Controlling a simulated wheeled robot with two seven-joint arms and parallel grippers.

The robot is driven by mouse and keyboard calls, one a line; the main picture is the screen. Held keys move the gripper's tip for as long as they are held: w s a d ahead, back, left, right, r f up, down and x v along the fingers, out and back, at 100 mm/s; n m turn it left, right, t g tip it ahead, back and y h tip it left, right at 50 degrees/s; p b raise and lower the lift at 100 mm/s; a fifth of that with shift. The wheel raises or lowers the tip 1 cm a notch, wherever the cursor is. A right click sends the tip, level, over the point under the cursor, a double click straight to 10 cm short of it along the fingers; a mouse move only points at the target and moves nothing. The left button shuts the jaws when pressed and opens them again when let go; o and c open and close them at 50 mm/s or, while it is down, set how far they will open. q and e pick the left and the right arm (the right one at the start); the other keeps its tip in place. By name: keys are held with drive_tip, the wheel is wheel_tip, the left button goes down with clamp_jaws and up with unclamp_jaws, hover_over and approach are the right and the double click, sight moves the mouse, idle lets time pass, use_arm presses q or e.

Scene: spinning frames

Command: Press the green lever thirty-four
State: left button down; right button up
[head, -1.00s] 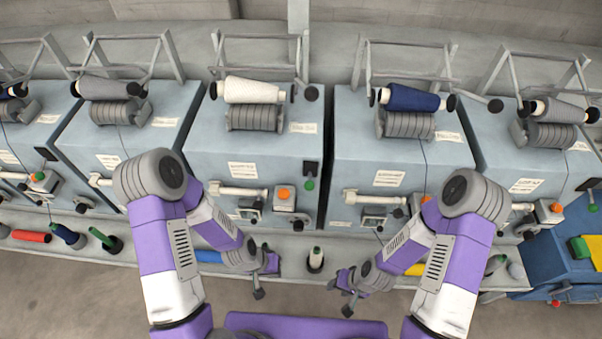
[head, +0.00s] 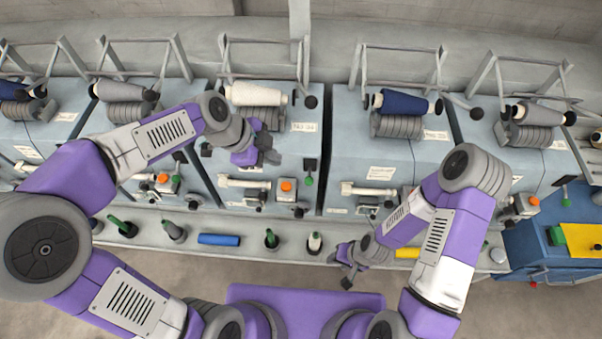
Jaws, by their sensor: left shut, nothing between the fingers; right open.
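A green-tipped lever (head: 309,180) hangs below a black block on the right side of the front of the middle machine, the one with the white yarn roll. A small plate (head: 304,127) sits above it; its print is too small to read surely. My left gripper (head: 270,150) is shut and empty, in front of that machine's upper face, left of and above the lever and apart from it. My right gripper (head: 340,268) is open and empty, low near the shelf edge, below and right of the lever.
An orange button (head: 286,185) sits just left of the lever. A white bar (head: 245,183) runs across the machine front. A blue cart (head: 550,245) is at right.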

sight(307, 179)
use_arm(q)
drive_tip(key=b+x, duration=0.1)
drive_tip(key=x, duration=1.3)
use_arm(e)
drive_tip(key=shift+f, duration=0.5)
drive_tip(key=shift+f, duration=0.1)
